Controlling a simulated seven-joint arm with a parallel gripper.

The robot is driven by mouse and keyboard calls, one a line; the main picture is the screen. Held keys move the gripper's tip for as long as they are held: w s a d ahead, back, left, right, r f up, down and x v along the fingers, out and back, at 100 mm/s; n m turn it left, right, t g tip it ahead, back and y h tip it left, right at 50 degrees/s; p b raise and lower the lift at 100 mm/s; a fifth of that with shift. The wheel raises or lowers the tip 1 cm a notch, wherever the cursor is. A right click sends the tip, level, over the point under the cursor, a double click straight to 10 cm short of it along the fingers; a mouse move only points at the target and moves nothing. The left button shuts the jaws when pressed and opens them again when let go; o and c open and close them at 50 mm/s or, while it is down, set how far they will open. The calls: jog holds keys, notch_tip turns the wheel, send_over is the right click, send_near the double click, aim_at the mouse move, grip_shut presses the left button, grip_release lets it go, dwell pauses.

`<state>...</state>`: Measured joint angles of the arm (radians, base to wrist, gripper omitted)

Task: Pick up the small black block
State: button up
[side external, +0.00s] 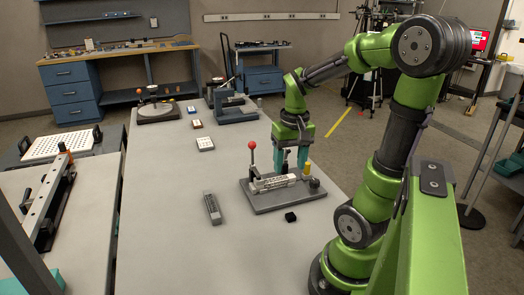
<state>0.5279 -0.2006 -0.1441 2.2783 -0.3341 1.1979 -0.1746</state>
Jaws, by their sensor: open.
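The small black block (291,217) lies on the pale table (165,245), just in front of the grey fixture plate (262,207). My gripper (292,167) has teal fingers and points down above the fixture. It is open, with its fingers around or just over the light lattice specimen (272,182) lying on the plate. I cannot tell whether the fingers touch the specimen. My gripper is behind and above the black block, apart from it.
A red-knobbed lever (251,146) stands upright on the fixture's left side. A grey bar (212,208) lies left of the fixture. Small pale-topped pieces (205,144) and a grey clamp device (235,110) stand farther back. The table's front left is clear.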

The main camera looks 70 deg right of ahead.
send_over(291, 215)
jog(key=shift+g, duration=0.3)
jog(key=f, duration=1.1)
jog(key=shift+w+f, duration=0.1)
jog(key=shift+w, duration=0.1)
jog(key=shift+s+f, duration=0.15)
jog(key=shift+f, duration=2.6)
grip_shut()
jog(key=shift+r, duration=0.15)
